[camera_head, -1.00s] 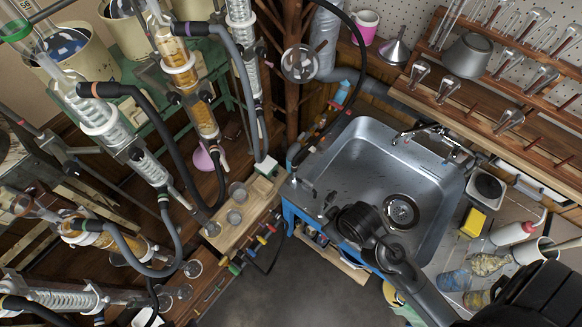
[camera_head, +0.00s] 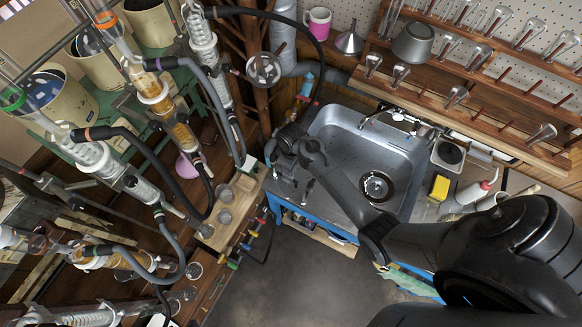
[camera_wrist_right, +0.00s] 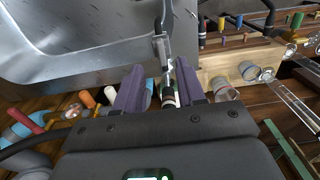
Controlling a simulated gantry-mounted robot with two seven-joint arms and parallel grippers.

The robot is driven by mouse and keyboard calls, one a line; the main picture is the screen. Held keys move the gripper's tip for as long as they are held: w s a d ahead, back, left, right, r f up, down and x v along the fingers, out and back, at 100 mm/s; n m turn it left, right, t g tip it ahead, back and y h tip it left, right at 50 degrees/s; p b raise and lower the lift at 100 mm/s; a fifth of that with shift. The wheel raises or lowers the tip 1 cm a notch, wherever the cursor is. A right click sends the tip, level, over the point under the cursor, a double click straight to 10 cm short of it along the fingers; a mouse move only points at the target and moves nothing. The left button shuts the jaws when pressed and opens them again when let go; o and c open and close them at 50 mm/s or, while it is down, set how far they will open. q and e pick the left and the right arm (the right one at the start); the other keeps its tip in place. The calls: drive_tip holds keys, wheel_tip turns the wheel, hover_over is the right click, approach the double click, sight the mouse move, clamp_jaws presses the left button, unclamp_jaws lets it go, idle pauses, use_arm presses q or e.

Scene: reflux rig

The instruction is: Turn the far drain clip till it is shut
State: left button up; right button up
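In the head view my right arm reaches in from the right across the sink, and its gripper (camera_head: 283,163) is over the sink's left rim. In the right wrist view the purple fingers of my right gripper (camera_wrist_right: 162,88) stand apart. Between them shows a slim fitting (camera_wrist_right: 169,92) with a dark end and a pale band; I see no grip on it. A grey metal clip-like piece (camera_wrist_right: 159,47) is just beyond the fingertips, at the sink edge. I cannot tell for sure that it is the far drain clip, or whether it is shut. My left gripper is not in view.
The steel sink (camera_head: 342,150) lies under my right arm. A wooden block with glass cups (camera_head: 222,212) stands left of the sink. Glass columns and dark hoses (camera_head: 165,165) crowd the left. Coloured-handled tools (camera_wrist_right: 97,97) lie close by the gripper. Open floor (camera_head: 285,285) shows in front.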

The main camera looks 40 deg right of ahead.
wheel_tip(320, 180, down, 8)
drive_tip(key=shift+b, duration=0.6)
clamp_jaws()
